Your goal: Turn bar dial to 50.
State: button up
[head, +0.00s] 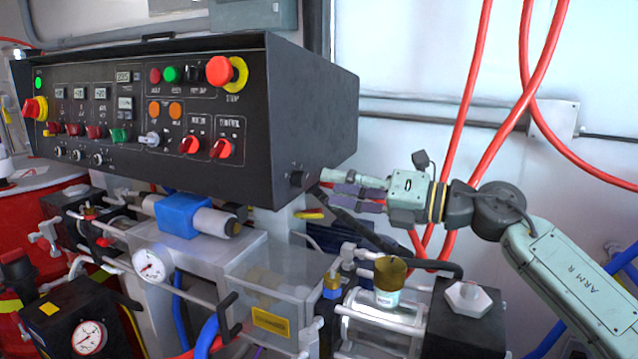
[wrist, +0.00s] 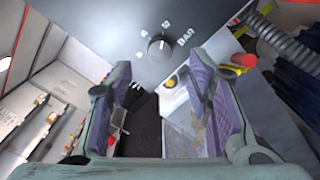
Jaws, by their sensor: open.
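The bar dial (wrist: 158,46) is a small dark round knob on the dark side face of the control box, with white numbers around it and the word BAR beside it. The numbers are too small to read surely. It has a light pointer mark facing roughly up in the wrist view. In the head view the knob (head: 297,179) sits low on the box's right side. My gripper (head: 330,190) is open and empty, just right of the knob and pointing at it. In the wrist view the purple-padded fingers (wrist: 158,80) stand either side of the dial's line, apart from it.
The control box (head: 315,110) carries several buttons and switches on its front, including a red and yellow stop button (head: 220,70). Below are a clear tank (head: 270,290), a brass-capped cylinder (head: 388,280) and gauges. Red hoses (head: 478,80) hang behind my arm.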

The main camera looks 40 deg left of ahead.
jog(key=v, duration=0.6)
jog(key=shift+d, duration=0.3)
jog(key=shift+w, duration=0.15)
